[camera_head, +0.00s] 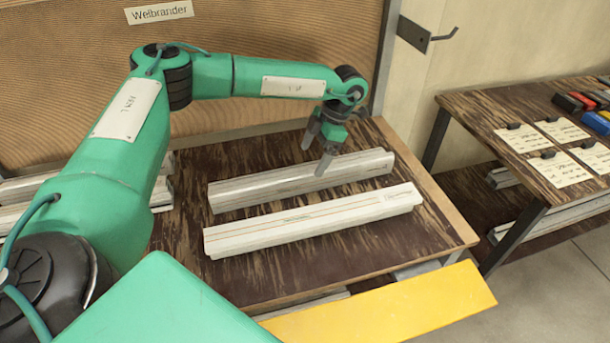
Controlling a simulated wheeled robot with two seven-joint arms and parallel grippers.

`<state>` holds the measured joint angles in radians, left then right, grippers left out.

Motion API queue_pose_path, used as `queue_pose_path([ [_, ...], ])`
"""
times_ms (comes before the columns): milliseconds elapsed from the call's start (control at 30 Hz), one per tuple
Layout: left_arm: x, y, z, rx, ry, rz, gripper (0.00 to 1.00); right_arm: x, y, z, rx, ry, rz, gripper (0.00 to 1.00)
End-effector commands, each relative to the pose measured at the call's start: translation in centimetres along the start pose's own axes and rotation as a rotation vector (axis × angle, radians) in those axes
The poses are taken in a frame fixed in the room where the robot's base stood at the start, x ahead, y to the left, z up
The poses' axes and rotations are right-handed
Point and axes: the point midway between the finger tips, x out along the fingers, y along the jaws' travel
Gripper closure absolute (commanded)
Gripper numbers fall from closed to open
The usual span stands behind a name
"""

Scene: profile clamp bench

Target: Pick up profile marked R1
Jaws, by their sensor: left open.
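Two long profiles lie side by side on the dark wooden bench (380,245). The rear profile (240,191) is grey. The front profile (310,221) is white with thin orange lines and a small mark near its right end. I cannot read R1 on either one. My left gripper (318,153) points down over the rear profile, right of its middle. Its fingers are apart with nothing seen held between them. One finger overlaps the rear profile in the picture; I cannot tell whether it touches. My right gripper is not in view.
More profiles (160,194) lie at the left, partly behind my left arm. A yellow panel (400,308) is at the bench's front. A side table (475,113) at right holds paper cards and coloured boxes. A mesh panel (270,35) stands behind. The bench's front right is bare.

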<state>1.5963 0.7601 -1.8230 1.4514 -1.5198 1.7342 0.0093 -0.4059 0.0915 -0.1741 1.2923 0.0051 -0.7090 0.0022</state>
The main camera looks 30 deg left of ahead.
Motion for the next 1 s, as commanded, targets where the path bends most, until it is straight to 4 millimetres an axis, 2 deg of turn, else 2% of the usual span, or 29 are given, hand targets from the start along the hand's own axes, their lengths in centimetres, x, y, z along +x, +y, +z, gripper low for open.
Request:
queue_pose_path([
  [100, 1.6, 0.0, 0.0, 0.000, 0.001, 0.000, 0.11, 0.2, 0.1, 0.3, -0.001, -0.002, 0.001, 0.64],
  [333, 3.3, 0.1, 0.1, 0.000, 0.001, 0.000, 0.11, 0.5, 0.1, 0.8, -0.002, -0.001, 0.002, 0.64],
  [467, 5.3, 0.5, 0.2, 0.001, 0.002, 0.000, 0.11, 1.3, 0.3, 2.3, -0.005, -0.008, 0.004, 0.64],
  [600, 7.0, 0.5, 0.2, 0.001, 0.001, 0.000, 0.11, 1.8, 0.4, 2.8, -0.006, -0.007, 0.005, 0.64],
  [900, 7.5, 0.5, 0.3, 0.000, -0.001, 0.000, 0.11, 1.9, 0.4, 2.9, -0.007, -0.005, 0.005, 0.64],
  [1000, 7.5, 0.5, 0.3, 0.000, -0.001, 0.000, 0.31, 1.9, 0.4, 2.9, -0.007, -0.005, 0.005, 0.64],
])
